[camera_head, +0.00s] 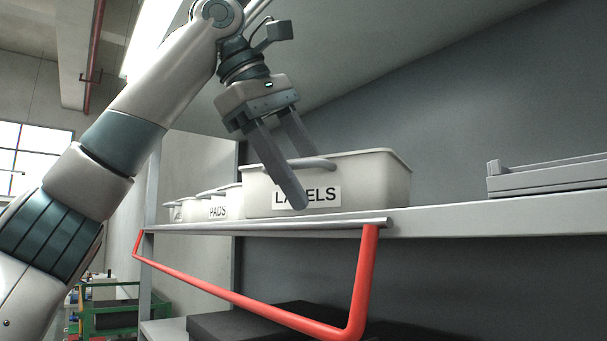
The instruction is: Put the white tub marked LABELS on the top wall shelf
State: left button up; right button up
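The white tub marked LABELS (372,185) stands upright on the high wall shelf (480,220), close to its front edge. Its label faces me, and a grey handle (318,162) shows at its front rim. My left gripper (300,180) comes down from above at the tub's front. Its fingers are apart, one in front of the label and covering part of it, the other behind the handle. The rear fingertip is hidden by the handle and front wall. I cannot tell whether the fingers touch the tub. My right gripper is not in view.
Smaller white tubs, one marked PADS (219,205), stand to the left on the shelf. A grey tray-like object (545,178) lies at the right. A red bar (245,298) hangs below the shelf's front. Shelf room between the tub and the grey object is clear.

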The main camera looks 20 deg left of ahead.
pick_arm(q)
jog(key=shift+v, duration=0.95)
jog(key=v, duration=0.5)
jog(key=shift+s+p, duration=0.1)
jog(key=shift+p, duration=0.3)
jog(key=shift+s+a+r, duration=0.15)
jog(key=shift+r, duration=0.15)
jog(key=shift+a, duration=0.15)
